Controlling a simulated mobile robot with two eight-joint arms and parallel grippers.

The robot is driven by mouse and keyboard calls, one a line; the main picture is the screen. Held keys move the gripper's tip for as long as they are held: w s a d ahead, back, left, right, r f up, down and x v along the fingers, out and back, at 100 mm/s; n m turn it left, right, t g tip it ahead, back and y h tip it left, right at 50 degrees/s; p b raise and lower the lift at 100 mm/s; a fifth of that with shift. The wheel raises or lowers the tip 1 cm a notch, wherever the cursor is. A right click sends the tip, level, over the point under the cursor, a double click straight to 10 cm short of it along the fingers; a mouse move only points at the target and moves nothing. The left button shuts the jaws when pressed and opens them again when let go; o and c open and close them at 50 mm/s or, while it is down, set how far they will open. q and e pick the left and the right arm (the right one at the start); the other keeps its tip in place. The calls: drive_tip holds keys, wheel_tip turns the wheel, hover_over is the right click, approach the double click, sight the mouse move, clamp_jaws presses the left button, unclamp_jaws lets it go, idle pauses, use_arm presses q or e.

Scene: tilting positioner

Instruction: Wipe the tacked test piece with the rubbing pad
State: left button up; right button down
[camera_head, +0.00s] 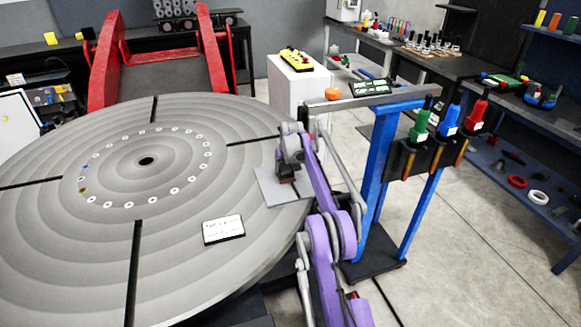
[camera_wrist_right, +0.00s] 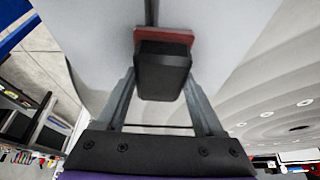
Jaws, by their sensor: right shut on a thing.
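The test piece (camera_head: 268,190) is a flat light grey plate near the right edge of the round turntable (camera_head: 60,240). In the right wrist view the test piece (camera_wrist_right: 95,45) fills the area behind the pad, with a dark seam line running away from the pad. My right gripper (camera_head: 287,168) is shut on the rubbing pad (camera_wrist_right: 163,70), a black block with a red face. The pad (camera_head: 286,175) is over the test piece, at or very near its surface; I cannot tell whether they touch. My left gripper is not in view.
A white label card (camera_head: 223,229) lies on the turntable left of my right arm. A blue stand (camera_head: 380,160) with green, blue and red bottles stands to the right, with an orange item (camera_head: 332,94) on its top. A white cabinet (camera_head: 297,85) stands behind. Red supports rise behind the turntable.

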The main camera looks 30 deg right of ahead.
drive_tip(key=shift+w+a+f, duration=0.1)
drive_tip(key=shift+w+a, duration=0.05)
drive_tip(key=shift+a, duration=0.4)
drive_tip(key=shift+w+a+f, duration=0.1)
drive_tip(key=shift+w+a, duration=0.05)
drive_tip(key=shift+a, duration=0.4)
drive_tip(key=shift+r, duration=0.1)
